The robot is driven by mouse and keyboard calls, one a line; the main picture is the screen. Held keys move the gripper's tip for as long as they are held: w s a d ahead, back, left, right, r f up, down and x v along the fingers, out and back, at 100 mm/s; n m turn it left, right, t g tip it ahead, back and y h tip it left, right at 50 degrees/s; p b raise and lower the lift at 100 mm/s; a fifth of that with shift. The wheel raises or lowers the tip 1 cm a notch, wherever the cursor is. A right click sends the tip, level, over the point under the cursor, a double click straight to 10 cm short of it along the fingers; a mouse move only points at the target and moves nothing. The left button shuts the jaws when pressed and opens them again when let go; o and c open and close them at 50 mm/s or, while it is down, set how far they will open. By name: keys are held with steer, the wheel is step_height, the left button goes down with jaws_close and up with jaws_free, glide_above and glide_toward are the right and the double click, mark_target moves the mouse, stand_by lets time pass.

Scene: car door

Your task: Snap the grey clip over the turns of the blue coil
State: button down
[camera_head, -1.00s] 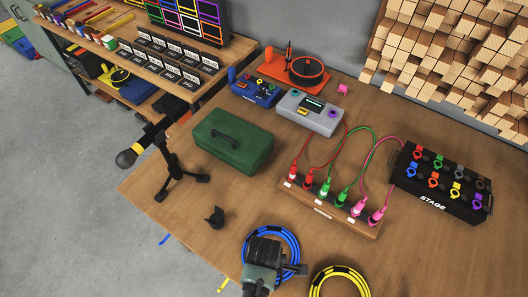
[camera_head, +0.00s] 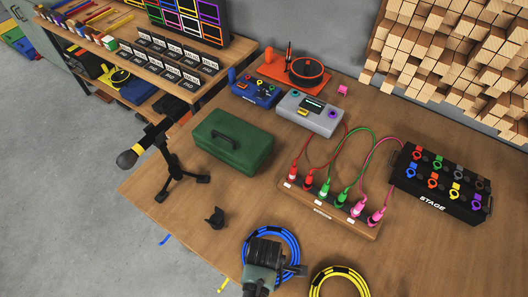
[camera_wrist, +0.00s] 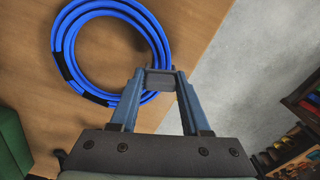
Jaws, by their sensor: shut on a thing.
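The blue coil (camera_head: 293,243) lies flat on the table near its front edge, partly hidden by my gripper. In the wrist view the coil (camera_wrist: 64,35) fills the upper left, with dark bands on its turns. My gripper (camera_wrist: 160,80) is shut on the grey clip (camera_wrist: 160,77), which sits between the two fingertips. The clip shows at the coil's lower right edge in the wrist view, and the turns run close beside or under it. I cannot tell whether it touches or encloses them. In the head view my gripper (camera_head: 268,248) covers the clip.
A yellow coil (camera_head: 338,292) lies to the right. A small black holder (camera_head: 215,217) stands to the left, near a microphone stand (camera_head: 177,180). A green case (camera_head: 232,142), a plug board (camera_head: 330,212) and a stage box (camera_head: 440,185) stand farther back. Bare table surrounds the black holder.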

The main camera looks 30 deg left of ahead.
steer(key=shift+f+b, duration=0.5)
steer(key=shift+f, duration=0.5)
steer(key=shift+c, duration=1.4)
jaws_free()
step_height(320, 180, up, 13)
steer(key=shift+p, duration=0.3)
